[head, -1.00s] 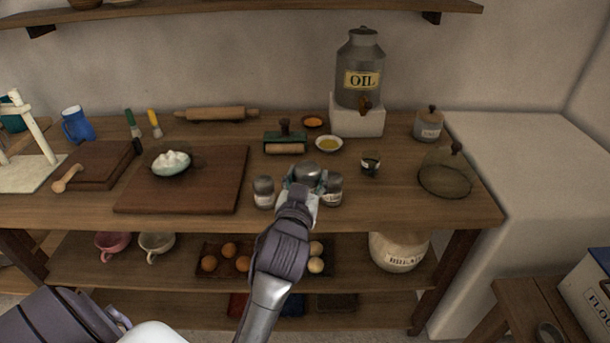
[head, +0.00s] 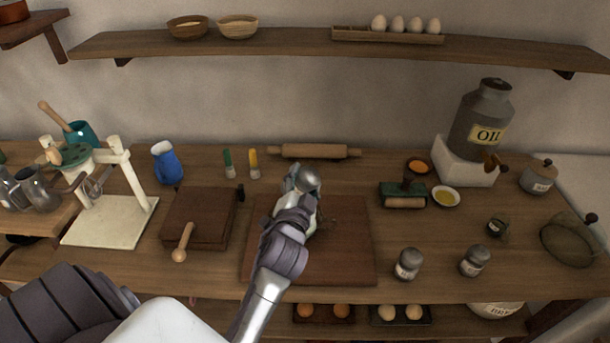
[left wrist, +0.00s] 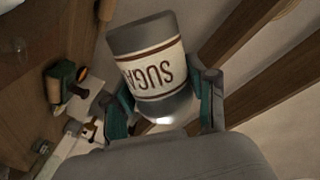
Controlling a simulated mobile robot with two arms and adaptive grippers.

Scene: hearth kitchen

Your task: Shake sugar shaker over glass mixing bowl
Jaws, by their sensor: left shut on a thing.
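My left gripper (head: 304,190) is shut on the sugar shaker (head: 309,179), a grey container, and holds it above the wooden cutting board (head: 350,250). In the left wrist view the sugar shaker (left wrist: 152,70) sits between the two teal fingers of my left gripper (left wrist: 163,97). Its pale label reads upside down in that picture. The glass mixing bowl is hidden behind my gripper and forearm in the head view, so I cannot tell how the shaker lines up with it. My right gripper is not in view.
Two grey shakers (head: 408,264) (head: 475,261) stand right of the board. A rolling pin (head: 314,151) lies behind it. The oil jar (head: 484,118) stands at the back right.

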